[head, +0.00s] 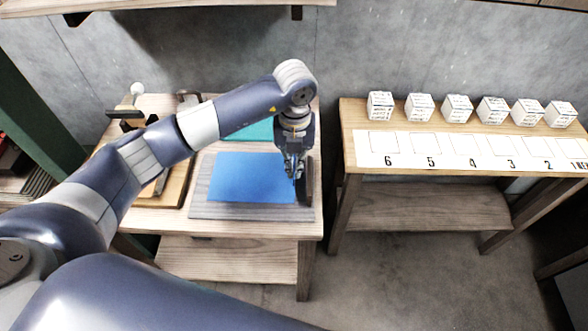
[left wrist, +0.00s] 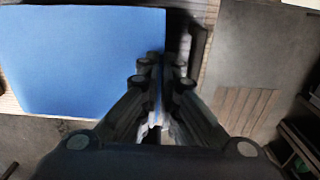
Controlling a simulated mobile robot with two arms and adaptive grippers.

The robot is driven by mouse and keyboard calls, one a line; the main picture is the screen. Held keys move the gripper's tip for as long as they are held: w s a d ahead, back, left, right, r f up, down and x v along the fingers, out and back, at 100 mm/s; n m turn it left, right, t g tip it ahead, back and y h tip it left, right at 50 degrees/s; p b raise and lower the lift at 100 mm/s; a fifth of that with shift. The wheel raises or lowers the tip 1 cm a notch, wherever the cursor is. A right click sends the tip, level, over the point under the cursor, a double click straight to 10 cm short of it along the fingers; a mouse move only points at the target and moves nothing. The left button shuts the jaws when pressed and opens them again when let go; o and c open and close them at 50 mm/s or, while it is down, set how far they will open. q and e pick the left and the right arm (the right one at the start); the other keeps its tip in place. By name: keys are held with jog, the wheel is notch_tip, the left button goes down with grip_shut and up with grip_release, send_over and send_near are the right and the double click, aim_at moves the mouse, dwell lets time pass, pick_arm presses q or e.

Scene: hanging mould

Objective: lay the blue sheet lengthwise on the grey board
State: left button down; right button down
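The blue sheet (head: 245,178) lies spread over the grey board (head: 215,210) on the left table, its long side running left to right. The board shows along the front and left of the sheet. In the left wrist view the sheet (left wrist: 80,55) fills the upper left. My left gripper (head: 295,175) points down at the sheet's right end. Its fingers (left wrist: 161,75) are close together with a thin blue strip between them, so it looks shut on the sheet's edge. The fingers hide the exact contact. My right gripper is out of view.
A dark upright block (head: 308,182) stands just right of my left gripper. A green sheet (head: 252,131) lies behind the board. A wooden tray (head: 178,188) is on the left. The right table (head: 350,113) holds several white boxes and a numbered strip (head: 460,152). A shelf hangs above.

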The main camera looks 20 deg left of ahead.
pick_arm(q)
notch_tip(320, 180, down, 3)
jog(key=shift+s+f+p, duration=0.1)
jog(key=shift+p, duration=0.6)
jog(key=shift+f, duration=0.25)
jog(key=c, duration=2.1)
grip_release()
jog(key=shift+r, duration=0.5)
notch_tip(320, 180, up, 11)
jog(key=b, duration=0.3)
jog(key=shift+r, duration=0.2)
